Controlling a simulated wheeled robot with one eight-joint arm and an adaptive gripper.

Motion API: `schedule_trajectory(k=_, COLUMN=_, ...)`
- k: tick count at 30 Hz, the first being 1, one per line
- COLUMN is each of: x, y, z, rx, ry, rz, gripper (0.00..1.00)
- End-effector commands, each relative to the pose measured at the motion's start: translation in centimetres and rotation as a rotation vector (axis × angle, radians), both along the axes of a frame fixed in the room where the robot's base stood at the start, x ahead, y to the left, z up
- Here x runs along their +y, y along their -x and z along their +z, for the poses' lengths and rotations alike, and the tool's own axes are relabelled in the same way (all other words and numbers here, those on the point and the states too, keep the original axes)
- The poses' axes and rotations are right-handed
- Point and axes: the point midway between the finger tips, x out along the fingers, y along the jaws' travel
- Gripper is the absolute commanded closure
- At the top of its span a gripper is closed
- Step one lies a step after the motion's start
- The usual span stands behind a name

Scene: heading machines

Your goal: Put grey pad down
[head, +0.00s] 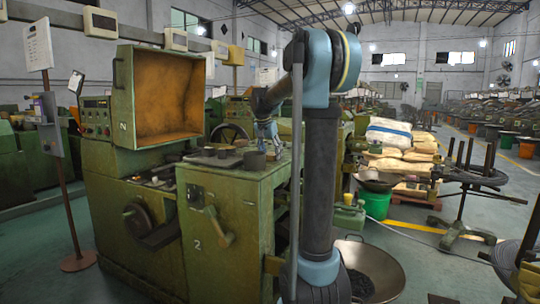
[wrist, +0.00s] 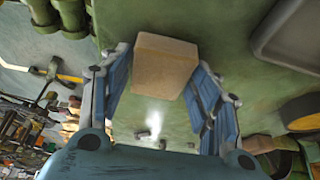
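The pad (wrist: 165,66) is a plain block that looks tan rather than grey in the wrist view. It sits between the two blue fingers of my gripper (wrist: 162,75), close against both, and my gripper looks shut on it. In the head view my gripper (head: 266,132) points down just above the top of the green machine cabinet (head: 235,195). The pad cannot be made out there. A green surface lies beneath the pad in the wrist view; the gap between them is hard to tell.
Small dark cups (head: 254,161) and a flat dark tray (head: 213,160) stand on the cabinet top near my gripper. An open orange-lined machine cover (head: 168,95) rises to the left. A wide metal bowl (head: 372,268) stands on the floor.

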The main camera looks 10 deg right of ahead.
Motion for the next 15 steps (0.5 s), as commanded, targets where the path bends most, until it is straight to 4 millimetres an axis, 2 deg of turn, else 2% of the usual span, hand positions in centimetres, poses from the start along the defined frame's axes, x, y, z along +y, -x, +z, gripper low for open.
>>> schedule_trajectory(k=11, x=-0.07, y=0.01, z=0.1, rx=0.0, ry=0.0, rz=-0.001, gripper=0.31)
schedule_trajectory(k=15, x=0.11, y=0.27, z=0.93, rx=0.0, ry=0.0, rz=-0.001, gripper=0.31)
